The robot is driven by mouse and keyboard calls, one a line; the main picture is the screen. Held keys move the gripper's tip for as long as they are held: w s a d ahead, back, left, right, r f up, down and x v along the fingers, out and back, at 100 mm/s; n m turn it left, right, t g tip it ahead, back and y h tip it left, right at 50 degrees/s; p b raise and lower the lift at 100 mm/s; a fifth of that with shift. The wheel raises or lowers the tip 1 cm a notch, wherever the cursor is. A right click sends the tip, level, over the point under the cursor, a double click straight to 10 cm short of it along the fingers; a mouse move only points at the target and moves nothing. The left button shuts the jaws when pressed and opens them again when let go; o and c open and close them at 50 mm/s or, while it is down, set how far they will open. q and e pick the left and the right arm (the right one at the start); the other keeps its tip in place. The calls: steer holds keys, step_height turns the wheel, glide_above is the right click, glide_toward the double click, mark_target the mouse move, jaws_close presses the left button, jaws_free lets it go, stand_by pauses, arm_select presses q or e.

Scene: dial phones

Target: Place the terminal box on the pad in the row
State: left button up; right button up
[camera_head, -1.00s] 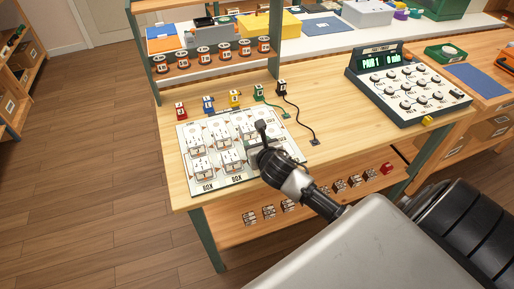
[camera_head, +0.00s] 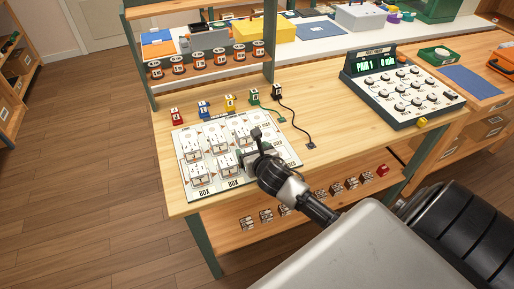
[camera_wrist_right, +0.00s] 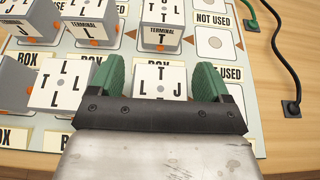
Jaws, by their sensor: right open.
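White-topped terminal boxes stand on a printed mat (camera_head: 198,191) on the wooden table. My right gripper (camera_head: 257,139) is over the right part of this mat. In the right wrist view, the open green fingers (camera_wrist_right: 155,78) stand on either side of a terminal box (camera_wrist_right: 160,83) marked with T, L and J shapes. The dark gripper body hides its near side; I cannot tell whether the fingers touch it. Another box (camera_wrist_right: 66,84) is just left of the fingers. Several boxes stand in the row behind. A bare pad (camera_wrist_right: 211,43) labelled NOT USED lies behind right. My left gripper is not in view.
Red, blue and yellow blocks (camera_head: 230,103) stand behind the mat, with green and black plugs (camera_head: 278,91) on cables. A black cable (camera_wrist_right: 282,60) runs right of the mat. A knobbed console (camera_head: 402,90) is at the right.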

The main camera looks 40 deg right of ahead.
steer(key=v, duration=1.2)
